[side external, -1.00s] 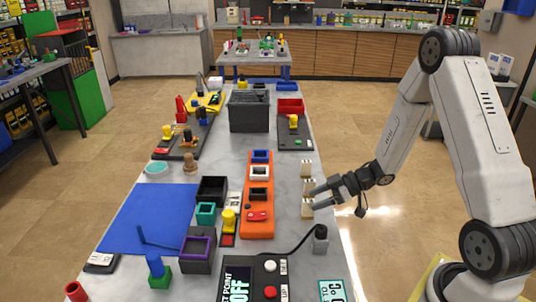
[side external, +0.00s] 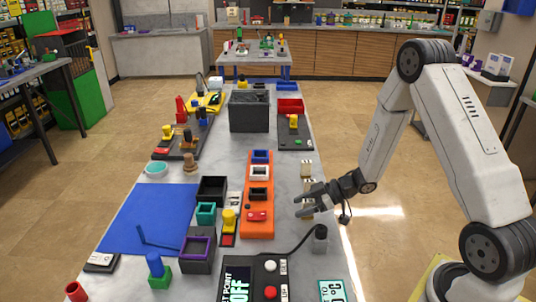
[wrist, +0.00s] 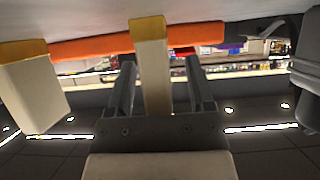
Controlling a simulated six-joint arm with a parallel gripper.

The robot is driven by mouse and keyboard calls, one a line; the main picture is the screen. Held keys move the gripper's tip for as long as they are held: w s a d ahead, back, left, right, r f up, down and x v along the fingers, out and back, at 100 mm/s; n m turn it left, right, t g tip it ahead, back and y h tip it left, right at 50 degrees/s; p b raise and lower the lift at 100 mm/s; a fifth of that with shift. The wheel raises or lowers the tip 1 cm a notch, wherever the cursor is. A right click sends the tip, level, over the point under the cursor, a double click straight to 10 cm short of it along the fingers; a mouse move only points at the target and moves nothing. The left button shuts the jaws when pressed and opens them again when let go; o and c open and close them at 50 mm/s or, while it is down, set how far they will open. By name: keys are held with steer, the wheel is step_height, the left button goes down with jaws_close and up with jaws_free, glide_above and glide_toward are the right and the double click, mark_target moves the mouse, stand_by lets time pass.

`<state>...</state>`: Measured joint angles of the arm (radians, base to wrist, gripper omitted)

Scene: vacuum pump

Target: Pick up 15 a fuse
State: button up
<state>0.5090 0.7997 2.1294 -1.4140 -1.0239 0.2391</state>
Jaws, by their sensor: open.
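Several cream blocks with yellow ends, which look like the fuses, stand in a row along the table's right edge. The far fuse (side external: 306,168) is clear in the side view; the nearer ones are partly covered by my gripper (side external: 299,207). My gripper is open at the near end of the row, with its fingers pointing left across the table edge. In the wrist view, one fuse (wrist: 151,65) shows between the two open fingers (wrist: 160,75), with gaps on both sides. Another fuse (wrist: 36,88) shows to the left, outside the fingers.
An orange holder (side external: 257,223) with several sockets lies just left of the row. A dark control box (side external: 268,262) with a cable to a grey block (side external: 320,238) stands nearer the camera. A blue mat (side external: 140,212) lies farther left.

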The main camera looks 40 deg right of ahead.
mark_target(303, 200)
jaws_close()
steer(key=shift+r, duration=0.15)
steer(key=shift+r, duration=4.85)
